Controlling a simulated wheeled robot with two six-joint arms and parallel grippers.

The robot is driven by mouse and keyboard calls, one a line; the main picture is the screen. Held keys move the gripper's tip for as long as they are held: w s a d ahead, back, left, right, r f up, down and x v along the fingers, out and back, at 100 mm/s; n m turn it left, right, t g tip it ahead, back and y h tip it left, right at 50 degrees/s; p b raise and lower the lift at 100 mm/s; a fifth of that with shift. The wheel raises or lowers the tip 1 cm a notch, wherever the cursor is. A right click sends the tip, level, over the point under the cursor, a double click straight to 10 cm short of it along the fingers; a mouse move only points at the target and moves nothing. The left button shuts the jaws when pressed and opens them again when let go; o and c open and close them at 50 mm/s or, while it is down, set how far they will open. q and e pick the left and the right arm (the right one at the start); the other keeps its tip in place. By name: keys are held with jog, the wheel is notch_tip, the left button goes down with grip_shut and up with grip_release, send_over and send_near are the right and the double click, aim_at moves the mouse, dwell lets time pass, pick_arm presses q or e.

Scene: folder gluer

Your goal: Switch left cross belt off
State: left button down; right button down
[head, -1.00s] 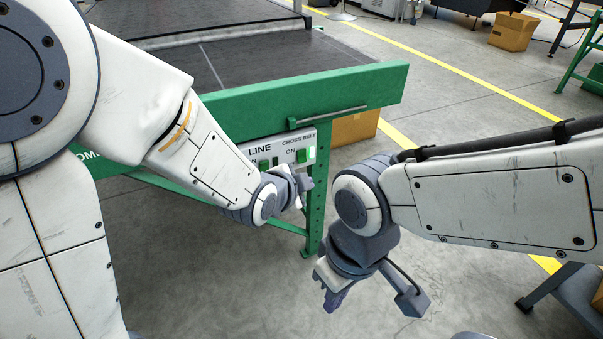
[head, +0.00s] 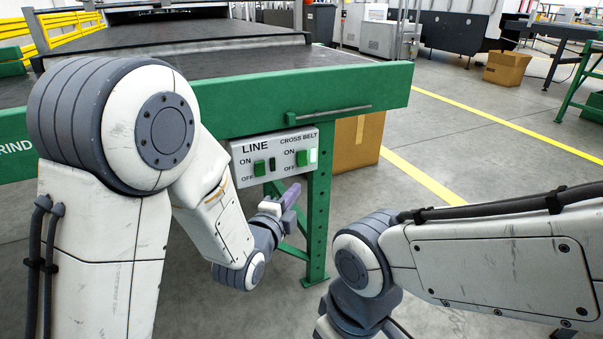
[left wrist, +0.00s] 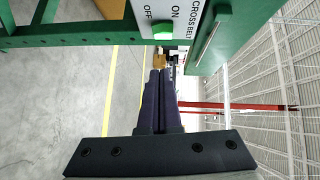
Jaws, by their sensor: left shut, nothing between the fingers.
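The white control panel (head: 280,155) is fixed under the green conveyor frame. Its right side, labelled CROSS BELT, has a green switch (head: 302,158) beside ON and OFF marks, with a bright lit lamp (head: 313,155) to its right. The panel also shows at the top of the left wrist view (left wrist: 181,22). Whether the switch is tipped to ON or OFF is too small to tell. My left gripper (head: 292,193) is shut and empty, just below the panel and apart from it. Its dark fingers point forward in the left wrist view (left wrist: 160,78). My right gripper's fingers are below the picture.
The LINE switch (head: 259,168), also green, sits left of the cross belt switch, with a dark lamp (head: 272,163). A green leg (head: 318,215) stands below the panel's right end. A cardboard box (head: 357,142) is behind it. Floor right of the leg is open.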

pick_arm(q)
jog(key=b, duration=0.3)
send_near(307, 162)
jog(key=w+d, duration=0.2)
jog(key=d, duration=0.2)
jog(key=shift+w+a+f+b, duration=0.1)
jog(key=shift+w+a+b, duration=0.1)
jog(key=shift+w+a, duration=0.25)
jog(key=shift+w+a+f+b, duration=0.1)
jog(key=shift+w+a+b, duration=0.15)
jog(key=shift+w, duration=0.4)
jog(key=shift+w+a+f+b, duration=0.15)
jog(key=shift+w+a, duration=0.2)
jog(key=shift+w, duration=0.25)
jog(key=shift+r, duration=0.1)
